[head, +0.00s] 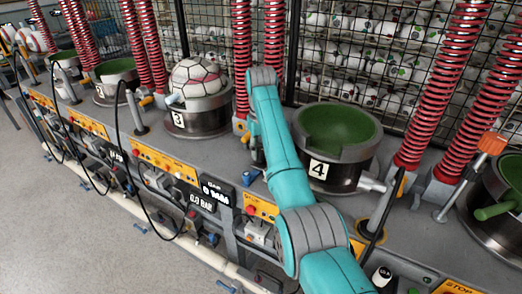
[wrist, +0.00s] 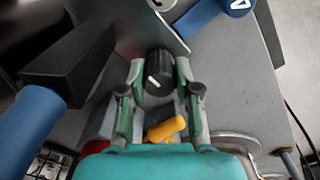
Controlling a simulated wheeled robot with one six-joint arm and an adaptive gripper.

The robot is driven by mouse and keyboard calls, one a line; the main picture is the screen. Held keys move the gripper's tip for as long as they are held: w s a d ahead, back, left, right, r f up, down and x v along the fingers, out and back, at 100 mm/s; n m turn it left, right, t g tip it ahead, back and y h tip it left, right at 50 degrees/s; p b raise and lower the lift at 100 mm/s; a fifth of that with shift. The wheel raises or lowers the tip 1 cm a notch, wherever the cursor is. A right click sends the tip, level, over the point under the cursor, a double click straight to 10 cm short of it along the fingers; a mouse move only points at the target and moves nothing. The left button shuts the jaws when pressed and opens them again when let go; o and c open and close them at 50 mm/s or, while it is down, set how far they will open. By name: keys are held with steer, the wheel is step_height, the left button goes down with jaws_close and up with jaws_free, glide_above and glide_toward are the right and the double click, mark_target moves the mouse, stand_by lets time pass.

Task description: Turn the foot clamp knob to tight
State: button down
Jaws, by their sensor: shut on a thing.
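In the wrist view, a round black knob (wrist: 159,66) with a white pointer line stands on a grey metal panel. Its pointer shows on the near face, toward the lower left. My gripper (wrist: 160,77) has a green-and-grey finger on each side of the knob and is shut on it. No label for tight or loose can be read in this view. In the head view, my teal arm crosses the middle of the bench and hides the knob and my fingers.
A yellow lever (wrist: 166,129) sits between my fingers, below the knob. A blue handle with a black block (wrist: 68,65) is close on the left, and a blue knob (wrist: 238,5) is at the top. Press station 4 (head: 338,150) stands right of my arm; station 3 (head: 199,105) holds a ball.

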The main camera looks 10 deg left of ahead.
steer(key=m, duration=0.4)
steer(key=shift+m, duration=0.4)
steer(key=m, duration=0.4)
steer(key=shift+a+m, duration=0.1)
steer(key=shift+m, duration=0.2)
steer(key=m, duration=0.4)
steer(key=shift+a+m, duration=0.1)
steer(key=shift+m, duration=2)
steer(key=c, duration=0.8)
jaws_free()
